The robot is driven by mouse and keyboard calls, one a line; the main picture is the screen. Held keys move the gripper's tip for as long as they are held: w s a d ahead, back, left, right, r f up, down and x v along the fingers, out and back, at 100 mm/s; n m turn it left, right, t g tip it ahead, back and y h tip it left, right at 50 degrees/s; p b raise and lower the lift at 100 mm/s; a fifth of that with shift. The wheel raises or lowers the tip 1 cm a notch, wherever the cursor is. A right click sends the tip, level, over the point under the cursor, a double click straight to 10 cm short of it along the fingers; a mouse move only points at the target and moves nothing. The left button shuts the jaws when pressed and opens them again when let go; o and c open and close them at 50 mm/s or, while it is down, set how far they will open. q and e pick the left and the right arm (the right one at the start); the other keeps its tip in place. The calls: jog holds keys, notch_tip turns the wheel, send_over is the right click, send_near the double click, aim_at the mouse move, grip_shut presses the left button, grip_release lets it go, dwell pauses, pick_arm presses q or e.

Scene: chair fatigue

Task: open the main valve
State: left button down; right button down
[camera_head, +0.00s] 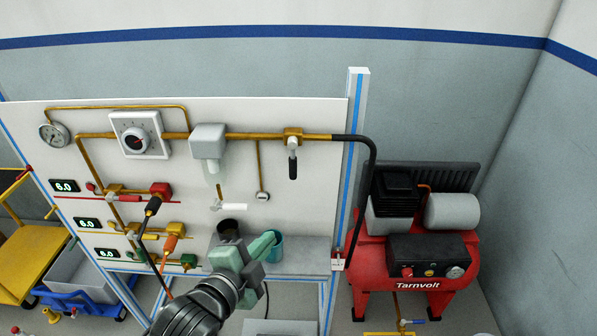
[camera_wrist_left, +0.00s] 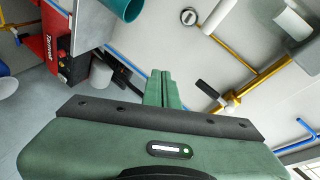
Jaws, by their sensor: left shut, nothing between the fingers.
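The main valve (camera_head: 292,137) is a brass body on the yellow pipe, at the upper right of the white panel. Its lever (camera_head: 292,164) has a black grip and hangs straight down, across the pipe. In the left wrist view the black grip (camera_wrist_left: 206,89) shows to the right of my fingertips, apart from them. My left gripper (camera_head: 270,240) is shut and empty, low in front of the panel and below the valve. Its green fingers (camera_wrist_left: 159,88) lie together. My right gripper is not in view.
A teal cup (camera_head: 276,252) stands on the grey shelf, partly behind my left fingers; a dark cup (camera_head: 228,227) is beside it. A filter (camera_head: 208,142) is left of the valve. A black hose (camera_head: 373,185) runs down near the red compressor (camera_head: 376,268). Smaller valves (camera_head: 160,189) sit lower left.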

aim_at(293, 162)
pick_arm(q)
jog(key=w+d+r+m+t+h, duration=0.1)
jog(key=w+d+r+m+h, duration=0.1)
jog(key=d+r+m+h, duration=0.2)
notch_tip(293, 162, up, 4)
jog(key=d+m, duration=0.1)
jog(key=m, duration=0.2)
jog(key=shift+t, duration=0.3)
jog(key=shift+d, duration=0.1)
jog(key=w+d+p, duration=0.1)
jog(key=w+p, duration=0.3)
jog(key=w, duration=0.5)
jog(key=shift+d, duration=0.2)
jog(key=shift+w, duration=0.15)
jog(key=shift+w, duration=0.1)
